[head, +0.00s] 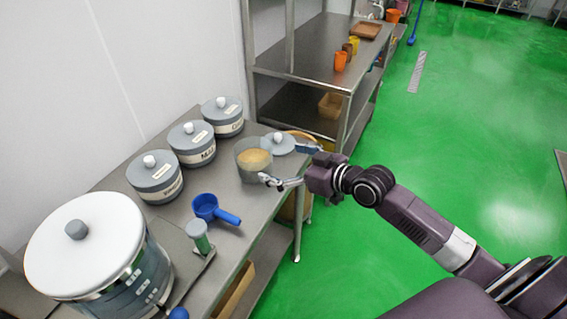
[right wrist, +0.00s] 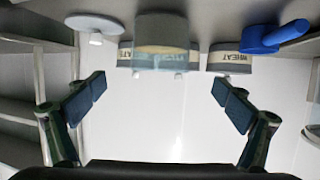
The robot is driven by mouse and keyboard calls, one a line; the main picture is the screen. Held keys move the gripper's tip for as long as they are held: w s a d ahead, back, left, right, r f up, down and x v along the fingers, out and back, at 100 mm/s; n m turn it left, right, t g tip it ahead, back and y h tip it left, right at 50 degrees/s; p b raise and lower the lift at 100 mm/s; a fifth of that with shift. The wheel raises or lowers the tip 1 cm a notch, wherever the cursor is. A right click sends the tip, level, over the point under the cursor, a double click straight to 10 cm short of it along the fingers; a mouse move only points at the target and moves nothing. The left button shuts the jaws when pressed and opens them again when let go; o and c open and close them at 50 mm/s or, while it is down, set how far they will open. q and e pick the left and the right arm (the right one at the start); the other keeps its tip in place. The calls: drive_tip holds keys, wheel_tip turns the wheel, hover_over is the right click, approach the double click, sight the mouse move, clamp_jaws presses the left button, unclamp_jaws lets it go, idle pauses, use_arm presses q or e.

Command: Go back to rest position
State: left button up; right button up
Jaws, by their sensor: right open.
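My right gripper (head: 287,164) reaches in from the right over the edge of the steel table (head: 228,240). Its jaws are open and empty, and its two fingers stand wide apart in the right wrist view (right wrist: 157,97). A clear container (head: 253,168) with tan contents stands uncovered on the table, just beyond the fingertips. It also shows in the right wrist view (right wrist: 161,38), which is upside down. A grey lid (head: 277,144) with a white knob lies beside the container, close to one finger. My left gripper is not in view.
Three grey lidded jars (head: 190,142) stand along the wall. A blue scoop (head: 212,208) lies nearer, beside a large white-lidded steel pot (head: 85,245). A steel shelf (head: 305,60) with cups stands behind the table. The green floor (head: 450,120) on the right is clear.

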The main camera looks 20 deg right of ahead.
drive_tip(key=shift+s+d+r, duration=0.1)
drive_tip(key=shift+s, duration=0.1)
idle(0.4)
drive_tip(key=s+a+f+g+h, duration=0.1)
drive_tip(key=s+a+f+g, duration=0.15)
drive_tip(key=s+f, duration=0.4)
drive_tip(key=s+a+f+g+h, duration=0.1)
drive_tip(key=s+a+f+g, duration=0.1)
drive_tip(key=s+a+f, duration=0.4)
drive_tip(key=s+d+f+m+g+h, duration=0.1)
drive_tip(key=s+d+g+h, duration=0.1)
drive_tip(key=s, duration=0.7)
drive_tip(key=s+d+f+m+g+h, duration=0.2)
drive_tip(key=s, duration=0.7)
drive_tip(key=s+f+g, duration=0.2)
drive_tip(key=s+f, duration=0.1)
drive_tip(key=f, duration=2.5)
drive_tip(key=s+d+f+g, duration=0.1)
drive_tip(key=s+d+f, duration=0.2)
drive_tip(key=s+f, duration=1.1)
drive_tip(key=shift+s+d+f, duration=0.15)
drive_tip(key=shift+s+f, duration=0.1)
drive_tip(key=shift+s, duration=1)
